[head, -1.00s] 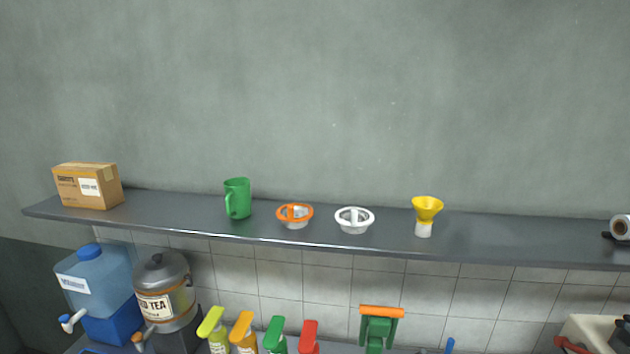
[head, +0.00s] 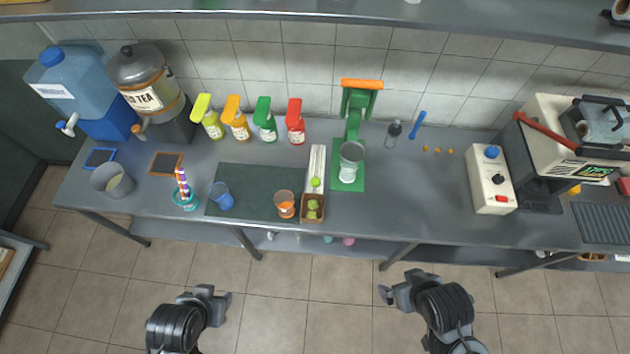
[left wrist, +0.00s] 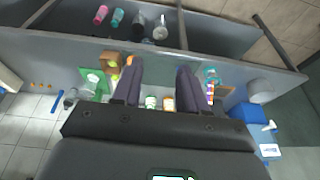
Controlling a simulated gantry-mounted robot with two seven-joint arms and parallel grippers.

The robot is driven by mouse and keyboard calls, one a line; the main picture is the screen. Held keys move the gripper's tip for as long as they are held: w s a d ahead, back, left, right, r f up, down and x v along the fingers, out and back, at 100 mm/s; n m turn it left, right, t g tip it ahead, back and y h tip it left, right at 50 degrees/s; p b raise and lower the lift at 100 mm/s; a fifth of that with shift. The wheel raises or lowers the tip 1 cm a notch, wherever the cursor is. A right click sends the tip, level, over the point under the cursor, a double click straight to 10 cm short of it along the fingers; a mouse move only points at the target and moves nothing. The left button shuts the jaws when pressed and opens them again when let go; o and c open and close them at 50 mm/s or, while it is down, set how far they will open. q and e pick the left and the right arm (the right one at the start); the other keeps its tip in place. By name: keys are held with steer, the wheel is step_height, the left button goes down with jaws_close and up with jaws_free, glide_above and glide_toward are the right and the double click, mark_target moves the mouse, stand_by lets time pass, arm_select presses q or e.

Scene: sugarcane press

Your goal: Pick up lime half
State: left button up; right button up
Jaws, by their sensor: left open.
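Green lime pieces (head: 313,206) lie in a small brown box (head: 312,217) near the front edge of the counter. Another green lime piece (head: 316,183) lies just behind it, at the end of a pale narrow tray (head: 317,160). Whether each is a half is too small to tell. In the left wrist view, the brown box (left wrist: 109,60) and a lime piece (left wrist: 115,76) show left of the fingers. My left gripper (head: 218,293) is open and empty in front of the counter; its fingers also show in the wrist view (left wrist: 157,72). My right gripper (head: 392,286) looks open and empty, also before the counter.
An orange cup (head: 285,204), a blue cup (head: 221,196) and a teal holder (head: 185,200) stand left of the box. A green press (head: 354,120) with a metal cup (head: 351,155) stands behind it to the right. The counter's front middle right is clear. A shelf hangs above.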

arm_select(q)
steer(key=shift+a, duration=0.15)
steer(key=shift+o, duration=0.4)
steer(key=o, duration=0.5)
steer(key=shift+o, duration=0.3)
